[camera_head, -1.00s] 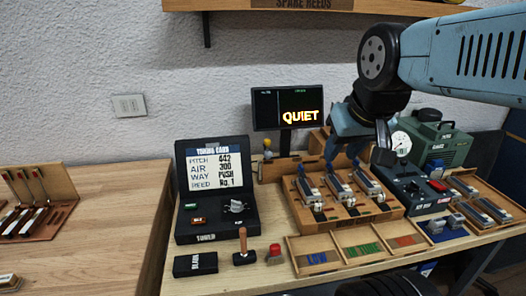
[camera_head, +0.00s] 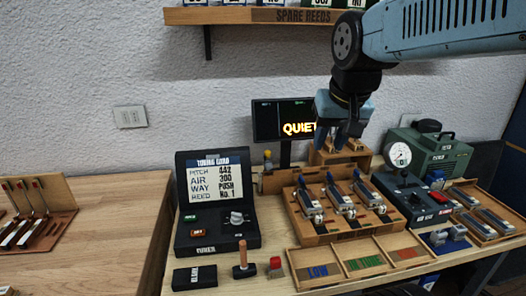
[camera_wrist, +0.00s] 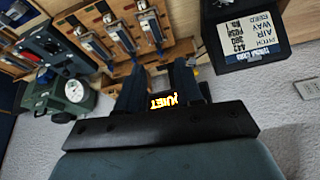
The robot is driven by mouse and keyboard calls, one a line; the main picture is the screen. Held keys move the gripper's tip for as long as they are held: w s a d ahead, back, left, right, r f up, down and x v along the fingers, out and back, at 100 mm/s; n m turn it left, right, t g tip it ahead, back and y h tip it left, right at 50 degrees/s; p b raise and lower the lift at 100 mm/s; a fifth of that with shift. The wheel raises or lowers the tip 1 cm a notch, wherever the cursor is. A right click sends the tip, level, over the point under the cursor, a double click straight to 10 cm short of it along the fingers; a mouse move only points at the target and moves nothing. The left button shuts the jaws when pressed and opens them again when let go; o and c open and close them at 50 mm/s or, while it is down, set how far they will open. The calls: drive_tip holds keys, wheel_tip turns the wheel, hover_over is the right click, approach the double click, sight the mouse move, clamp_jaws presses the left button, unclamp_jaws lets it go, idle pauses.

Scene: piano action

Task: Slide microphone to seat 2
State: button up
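A small upright piece with a yellow top (camera_head: 268,159) stands at the left end of the wooden rail (camera_head: 285,182) behind the reed bench; it may be the microphone, but it is too small to be sure. Seat numbers are not readable. The wooden bench (camera_head: 330,232) holds three reed units with blue-tipped levers (camera_head: 340,196). My gripper (camera_head: 341,143) hangs above and behind the bench, right of the screen, with its fingers pointing down. In the wrist view my gripper (camera_wrist: 160,72) has its two fingers apart with nothing held between them.
A screen (camera_head: 283,120) reads QUIET. The black tuner case (camera_head: 215,205) stands at left, the gauge box (camera_head: 410,195) and green compressor (camera_head: 430,150) at right. Labelled trays (camera_head: 318,272) line the front. A shelf (camera_head: 260,16) hangs above.

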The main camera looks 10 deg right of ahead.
drive_tip(key=w+a+r+m+g, duration=0.1)
drive_tip(key=w+a+m+g, duration=0.2)
drive_tip(key=w, duration=1.3)
drive_tip(key=m+g, duration=0.2)
drive_tip(key=m, duration=0.3)
hover_over(267, 164)
drive_tip(key=w, duration=0.2)
wheel_tip(267, 164, down, 7)
drive_tip(key=f, duration=1.1)
drive_tip(key=shift+w+d+f, duration=0.15)
drive_tip(key=shift+d, duration=0.15)
clamp_jaws()
